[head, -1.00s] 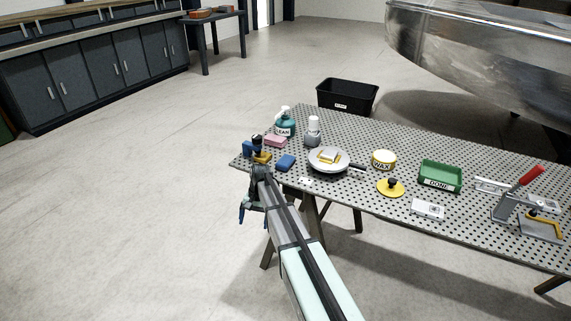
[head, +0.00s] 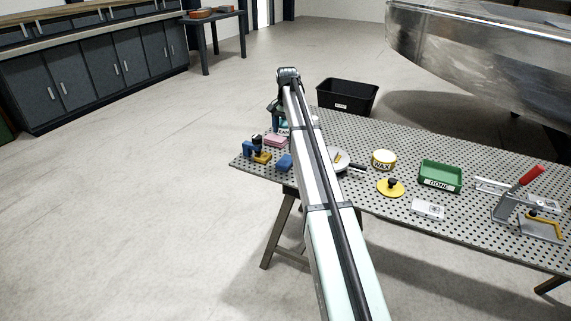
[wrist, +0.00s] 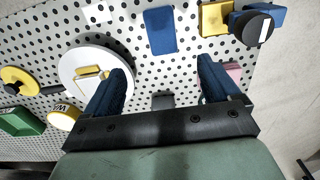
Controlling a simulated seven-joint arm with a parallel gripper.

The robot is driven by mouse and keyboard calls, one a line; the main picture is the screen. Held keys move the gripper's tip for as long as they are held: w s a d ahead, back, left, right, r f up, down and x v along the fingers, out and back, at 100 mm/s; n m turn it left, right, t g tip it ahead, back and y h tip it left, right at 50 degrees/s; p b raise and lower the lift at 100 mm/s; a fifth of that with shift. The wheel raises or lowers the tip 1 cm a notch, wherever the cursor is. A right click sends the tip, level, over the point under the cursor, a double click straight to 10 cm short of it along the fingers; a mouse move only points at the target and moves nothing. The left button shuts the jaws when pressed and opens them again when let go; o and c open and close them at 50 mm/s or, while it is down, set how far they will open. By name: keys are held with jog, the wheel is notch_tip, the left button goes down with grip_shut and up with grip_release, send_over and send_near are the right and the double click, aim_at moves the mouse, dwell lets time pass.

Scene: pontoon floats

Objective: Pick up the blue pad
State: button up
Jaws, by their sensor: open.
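The blue pad (head: 284,161) lies flat on the perforated table, near its left front edge. In the wrist view the blue pad (wrist: 160,30) is at the top centre, beyond the fingertips and not between them. My gripper (wrist: 160,80) is open and empty above the table, with its two dark blue fingers spread. In the head view my arm reaches over the table and the fingers are mostly hidden behind it.
A pink pad (head: 275,140), a yellow block (head: 262,157) and a blue block (head: 247,149) lie near the blue pad. Further right are a wax tin (head: 383,160), a green tray (head: 440,177) and a red-handled clamp (head: 527,178).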

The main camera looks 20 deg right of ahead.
aim_at(286, 159)
notch_tip(286, 159, down, 14)
jog(key=shift+w+a+r, duration=0.1)
jog(key=shift+w+r, duration=0.05)
jog(key=c, duration=1.1)
dwell(0.3)
notch_tip(286, 159, up, 10)
jog(key=shift+r, duration=0.1)
dwell(0.5)
